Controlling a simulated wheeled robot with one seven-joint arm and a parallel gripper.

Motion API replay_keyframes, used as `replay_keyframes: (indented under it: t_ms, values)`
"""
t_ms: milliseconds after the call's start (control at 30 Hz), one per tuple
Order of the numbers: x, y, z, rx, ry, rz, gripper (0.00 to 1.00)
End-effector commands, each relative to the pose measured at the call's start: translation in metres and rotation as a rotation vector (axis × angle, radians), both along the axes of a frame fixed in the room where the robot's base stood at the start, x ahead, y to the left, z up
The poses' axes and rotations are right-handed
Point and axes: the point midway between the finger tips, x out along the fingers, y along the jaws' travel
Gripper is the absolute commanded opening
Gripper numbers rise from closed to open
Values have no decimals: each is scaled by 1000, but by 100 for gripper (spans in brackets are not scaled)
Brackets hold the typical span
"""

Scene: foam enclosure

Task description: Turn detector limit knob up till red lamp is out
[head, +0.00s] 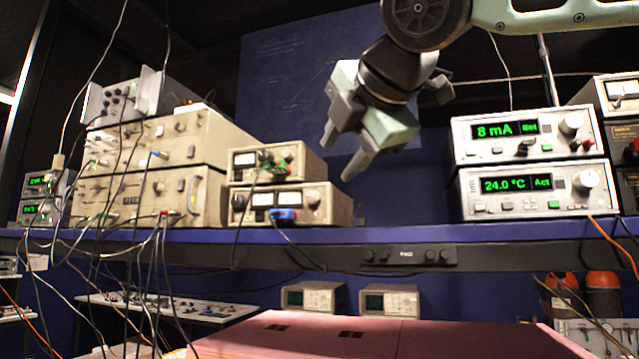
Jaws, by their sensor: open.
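My gripper (337,160) is open and empty in the upper middle of the head view. Its fingers point down and left, in front of the dark blue back wall. On the right of the shelf two pale units are stacked. The upper unit (463,148) reads "8 mA Set" in green and has a large round knob (571,124). The lower unit (468,190) reads "24.0 °C Act" and has a similar knob (588,179). My gripper is left of both and touches neither. I cannot tell which knob is the detector limit knob. No lit red lamp can be made out clearly.
The blue shelf (400,234) carries beige instruments (150,195) at left, with many hanging cables, and two small meter units (325,207) nearer the middle. The shelf between these and the right stack is mostly clear. Below is a pink foam surface (400,340).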

Motion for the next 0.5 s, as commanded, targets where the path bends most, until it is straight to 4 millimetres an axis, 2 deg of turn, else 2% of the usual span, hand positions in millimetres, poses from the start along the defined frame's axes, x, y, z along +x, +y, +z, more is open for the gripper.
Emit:
replay_keyframes:
  t_ms: [300, 500]
  values:
    - [60, 20, -21, -3, 3, -1, 44]
    - [86, 29, -32, -2, 3, 0, 44]
